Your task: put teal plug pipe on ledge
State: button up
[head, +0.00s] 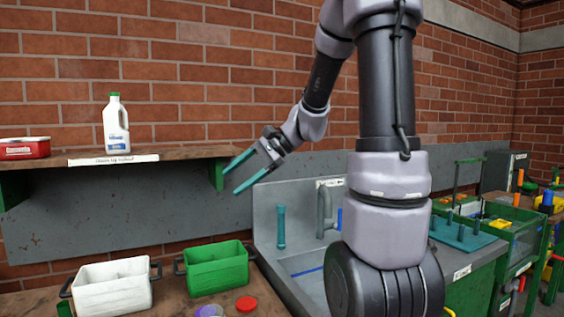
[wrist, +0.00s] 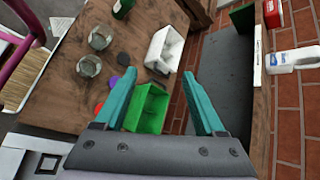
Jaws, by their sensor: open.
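The teal plug pipe (head: 281,227) stands upright against the back of the grey sink in the head view; I cannot make it out in the wrist view. The ledge (head: 160,154) is a wooden wall shelf at the left with a white label on its front edge. My gripper (head: 232,178) has teal fingers and is open and empty, in the air by the ledge's right end, up and left of the pipe. In the wrist view my gripper (wrist: 160,75) has nothing between its fingers; a green bin shows below.
A milk jug (head: 116,125) and a red tin (head: 24,148) stand on the ledge, with bare wood at its right end. A white bin (head: 112,290) and green bin (head: 217,268) are on the table below. A grey tap pipe (head: 325,210) stands right of the teal pipe.

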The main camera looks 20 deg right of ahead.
jog(key=s+d+r+n+t+h, duration=0.2)
jog(key=s+r+n+h, duration=0.1)
jog(key=s, duration=0.4)
jog(key=s+d+r+n+t+h, duration=0.1)
jog(key=s+d+r+n+h, duration=0.2)
jog(key=s, duration=0.5)
jog(key=shift+d+n+t+h, duration=0.35)
jog(key=shift+n+t+h, duration=0.05)
jog(key=shift+n+h, duration=0.5)
jog(key=shift+s, duration=0.1)
